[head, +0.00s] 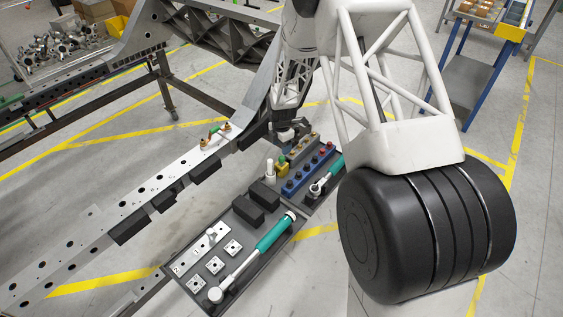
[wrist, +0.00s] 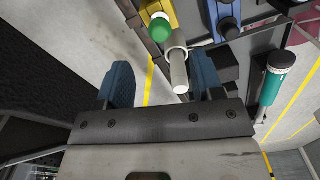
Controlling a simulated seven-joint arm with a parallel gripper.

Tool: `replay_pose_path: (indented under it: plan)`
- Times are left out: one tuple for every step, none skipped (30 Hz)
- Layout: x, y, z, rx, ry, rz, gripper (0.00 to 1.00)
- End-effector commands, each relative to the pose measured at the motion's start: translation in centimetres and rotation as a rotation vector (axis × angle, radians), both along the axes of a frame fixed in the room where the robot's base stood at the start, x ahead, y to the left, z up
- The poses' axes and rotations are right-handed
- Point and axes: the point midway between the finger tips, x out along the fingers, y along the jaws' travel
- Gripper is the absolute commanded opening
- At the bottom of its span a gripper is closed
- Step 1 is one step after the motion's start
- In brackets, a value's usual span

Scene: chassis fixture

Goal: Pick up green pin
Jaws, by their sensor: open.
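The green pin (wrist: 160,27) shows its rounded green top in the wrist view, beside a yellow block and just beyond my fingertips. In the head view a small green spot on the yellow block (head: 282,168) seems to be the same pin, partly hidden. My gripper (wrist: 168,88) is open, with one blue finger on each side and nothing held. A white-grey cylinder (wrist: 178,68) stands out near the gap between the fingers, next to the green pin. In the head view my gripper (head: 290,133) is above the back of the tool tray.
The dark tray (head: 190,262) holds a teal-handled tool (head: 275,233), black blocks and square plates. A blue rack (head: 308,172) and a second teal tool (head: 329,178) are close by. The chassis beam (head: 150,190) runs along the left, carrying small fittings (head: 215,134).

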Motion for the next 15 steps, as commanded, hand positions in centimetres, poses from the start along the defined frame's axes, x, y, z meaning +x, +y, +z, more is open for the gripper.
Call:
replay_pose_path:
  plan:
    - [0.0, 0.0, 0.0, 0.0, 0.0, 0.0, 0.61]
    - [0.0, 0.0, 0.0, 0.0, 0.0, 0.0, 0.61]
    - [0.0, 0.0, 0.0, 0.0, 0.0, 0.0, 0.61]
    - [0.0, 0.0, 0.0, 0.0, 0.0, -0.001, 0.61]
    - [0.0, 0.0, 0.1, 0.0, 0.0, -0.001, 0.61]
    - [0.0, 0.0, 0.0, 0.0, 0.0, -0.001, 0.61]
    - [0.0, 0.0, 0.0, 0.0, 0.0, -0.001, 0.61]
    - [0.0, 0.0, -0.1, 0.0, 0.0, -0.001, 0.61]
    - [0.0, 0.0, -0.2, 0.0, 0.0, -0.001, 0.61]
    - [0.0, 0.0, -0.4, -0.001, 0.001, -0.001, 0.61]
    - [0.0, 0.0, -0.5, -0.001, 0.001, -0.001, 0.61]
    - [0.0, 0.0, -0.8, -0.001, 0.001, -0.001, 0.61]
    - [0.0, 0.0, -1.1, 0.0, 0.001, -0.001, 0.61]
    - [0.0, 0.0, -1.3, 0.0, 0.001, -0.001, 0.61]
    - [0.0, 0.0, -1.6, -0.001, 0.001, -0.001, 0.61]
